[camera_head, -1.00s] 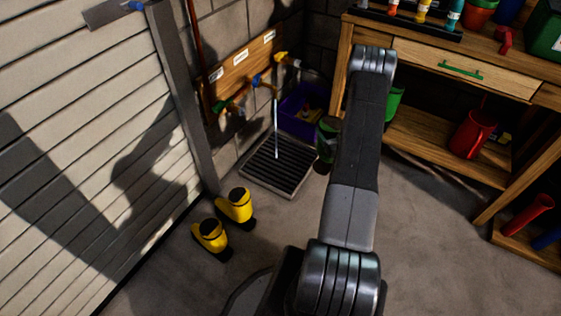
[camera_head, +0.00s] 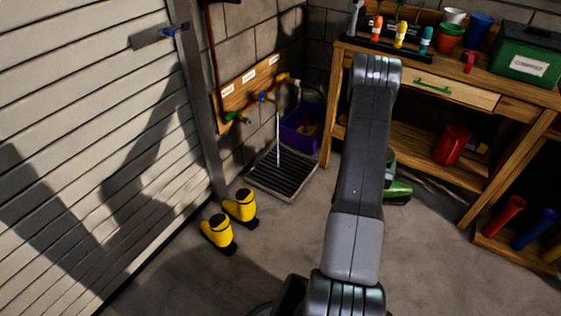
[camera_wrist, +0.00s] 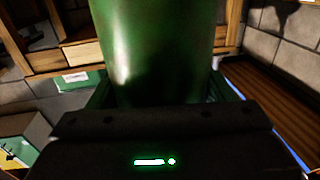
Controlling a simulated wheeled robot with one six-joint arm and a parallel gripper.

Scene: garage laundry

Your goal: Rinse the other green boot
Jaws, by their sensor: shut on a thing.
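My gripper (camera_wrist: 160,90) is shut on a green boot (camera_wrist: 155,40), whose glossy shaft fills the middle of the wrist view. In the head view my arm hides the gripper. A green boot (camera_head: 398,190) shows partly from behind my arm on its right; its foot points right, and I take it to be the held one. A thin pale stream of water (camera_head: 278,140) falls from the wall taps (camera_head: 262,96) onto the dark floor grate (camera_head: 284,178). No second green boot can be made out in the head view.
Two yellow boots (camera_head: 240,205) stand on the floor left of the grate, by the slatted door. A purple bin (camera_head: 300,130) stands behind the grate. A wooden workbench (camera_head: 345,100) is at right, with colored tubes (camera_head: 535,228) below. Open floor lies between.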

